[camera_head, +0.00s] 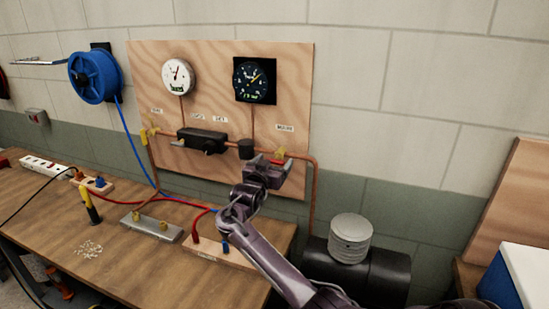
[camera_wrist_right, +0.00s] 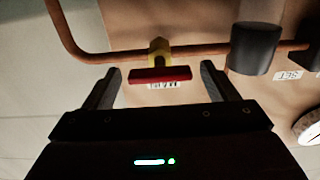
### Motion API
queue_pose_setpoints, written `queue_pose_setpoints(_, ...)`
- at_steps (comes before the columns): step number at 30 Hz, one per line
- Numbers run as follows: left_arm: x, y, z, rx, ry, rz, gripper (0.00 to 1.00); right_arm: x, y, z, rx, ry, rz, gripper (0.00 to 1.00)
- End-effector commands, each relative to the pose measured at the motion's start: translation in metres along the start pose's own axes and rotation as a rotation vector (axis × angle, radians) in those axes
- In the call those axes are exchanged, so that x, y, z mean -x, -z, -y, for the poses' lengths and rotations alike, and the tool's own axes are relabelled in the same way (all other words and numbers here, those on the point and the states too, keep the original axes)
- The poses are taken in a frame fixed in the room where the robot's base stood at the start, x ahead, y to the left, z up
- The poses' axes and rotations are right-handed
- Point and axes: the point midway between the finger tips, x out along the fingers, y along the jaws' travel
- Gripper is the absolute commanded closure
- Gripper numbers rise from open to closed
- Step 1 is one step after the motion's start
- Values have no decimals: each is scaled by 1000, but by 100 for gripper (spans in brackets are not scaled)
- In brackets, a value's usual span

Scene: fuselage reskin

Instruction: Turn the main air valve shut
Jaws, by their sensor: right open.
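The main air valve (camera_wrist_right: 160,50) has a yellow body on a copper pipe and a red bar handle (camera_wrist_right: 160,75). In the right wrist view the handle lies roughly along the pipe. In the head view the valve (camera_head: 281,153) shows at the right of the plywood board, partly hidden by my gripper. My right gripper (camera_head: 275,163) is open in front of it. In the right wrist view its fingers (camera_wrist_right: 160,67) stand on either side of the handle, with a gap at each end. Whether they reach its depth is unclear. My left gripper is out of view.
The plywood board (camera_head: 222,80) carries a white gauge (camera_head: 177,76), a black gauge (camera_head: 254,80) and a black regulator block (camera_head: 203,141). A dark cylinder (camera_wrist_right: 254,48) sits on the pipe beside the valve. The workbench (camera_head: 130,255) below holds hoses and fittings. A dark tank (camera_head: 385,275) stands right.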

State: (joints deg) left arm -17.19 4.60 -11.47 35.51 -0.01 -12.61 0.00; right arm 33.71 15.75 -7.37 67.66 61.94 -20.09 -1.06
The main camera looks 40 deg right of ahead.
Motion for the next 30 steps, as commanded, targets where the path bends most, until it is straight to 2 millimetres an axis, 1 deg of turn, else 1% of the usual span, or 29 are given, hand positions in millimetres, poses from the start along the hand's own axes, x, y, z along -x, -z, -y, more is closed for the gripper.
queue_pose_setpoints(1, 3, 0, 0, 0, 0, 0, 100, -5, 2, 0, 3, -1, 0, 20)
queue_pose_setpoints(4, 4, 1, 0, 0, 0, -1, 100, -11, 1, 0, 0, 0, 0, 20)
queue_pose_setpoints(12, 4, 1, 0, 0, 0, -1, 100, -13, -1, 0, 0, 1, 1, 20)
queue_pose_setpoints(13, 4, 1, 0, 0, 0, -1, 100, -13, -1, 0, 0, 1, 1, 21)
queue_pose_setpoints(23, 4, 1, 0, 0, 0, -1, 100, -12, -1, 0, 0, 1, 1, 64)
queue_pose_setpoints(30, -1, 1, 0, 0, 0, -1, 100, -12, -2, 0, -20, 2, 1, 65)
